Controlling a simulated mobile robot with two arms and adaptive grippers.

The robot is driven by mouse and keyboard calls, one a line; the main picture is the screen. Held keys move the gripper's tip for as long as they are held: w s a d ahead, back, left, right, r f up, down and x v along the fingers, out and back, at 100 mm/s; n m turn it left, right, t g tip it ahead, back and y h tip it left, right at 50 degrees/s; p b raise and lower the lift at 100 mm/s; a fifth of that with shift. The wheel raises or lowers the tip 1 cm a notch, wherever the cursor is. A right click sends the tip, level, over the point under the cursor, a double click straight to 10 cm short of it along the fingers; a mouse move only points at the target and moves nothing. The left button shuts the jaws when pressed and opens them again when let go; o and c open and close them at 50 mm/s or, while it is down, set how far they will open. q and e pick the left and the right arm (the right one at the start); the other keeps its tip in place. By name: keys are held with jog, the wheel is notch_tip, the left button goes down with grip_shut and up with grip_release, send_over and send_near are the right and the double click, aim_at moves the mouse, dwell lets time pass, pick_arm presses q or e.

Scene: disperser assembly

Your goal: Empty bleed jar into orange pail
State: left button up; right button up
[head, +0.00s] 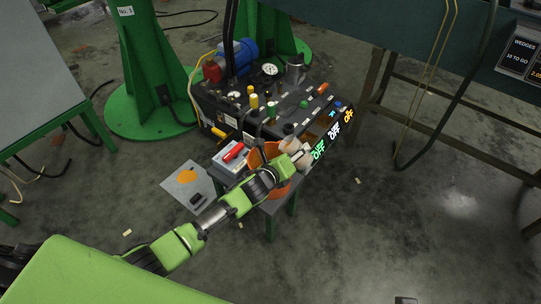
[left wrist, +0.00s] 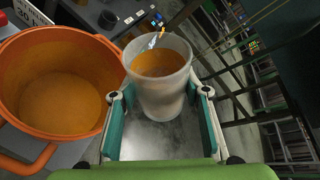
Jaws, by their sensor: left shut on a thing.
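The bleed jar (left wrist: 160,85) is a frosted, translucent cup with amber liquid inside, seen in the left wrist view. My left gripper (left wrist: 163,100) is shut on it, with a finger on each side. The jar looks roughly upright in that view. The orange pail (left wrist: 100,70) stands just left of the jar there, with its mouth open and an amber-orange bottom; I cannot tell how much liquid it holds. In the head view the pail (head: 257,160) is partly hidden by my left arm, and my left gripper (head: 298,156) is at its right side. My right gripper is not in view.
The dark hydraulic unit (head: 285,110) with gauges, valves and lit OFF labels stands right behind the pail. A grey box with a red-handled item (head: 233,153) is left of the pail. A grey sheet (head: 188,185) with an orange patch lies farther left. A green column (head: 150,70) stands behind.

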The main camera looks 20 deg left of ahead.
aim_at(304, 167)
pick_arm(q)
jog(key=shift+d+f+m+y, duration=0.3)
jog(key=shift+f+m+y, duration=0.1)
jog(key=shift+m, duration=0.1)
jog(key=d+f+m+y, duration=0.2)
jog(key=d+m, duration=0.1)
jog(key=shift+s+f+y, duration=0.1)
jog(key=shift+s+y, duration=0.05)
jog(key=shift+y, duration=0.15)
jog(key=shift+d+f+m+b, duration=0.15)
jog(key=shift+f+m+b, duration=0.2)
jog(key=shift+m, duration=0.05)
jog(key=shift+d+f, duration=0.15)
jog(key=shift+f, duration=0.15)
jog(key=shift+d+f+m+y+b, duration=0.25)
jog(key=shift+f+m+y+b, duration=0.25)
jog(key=shift+y+b, duration=0.1)
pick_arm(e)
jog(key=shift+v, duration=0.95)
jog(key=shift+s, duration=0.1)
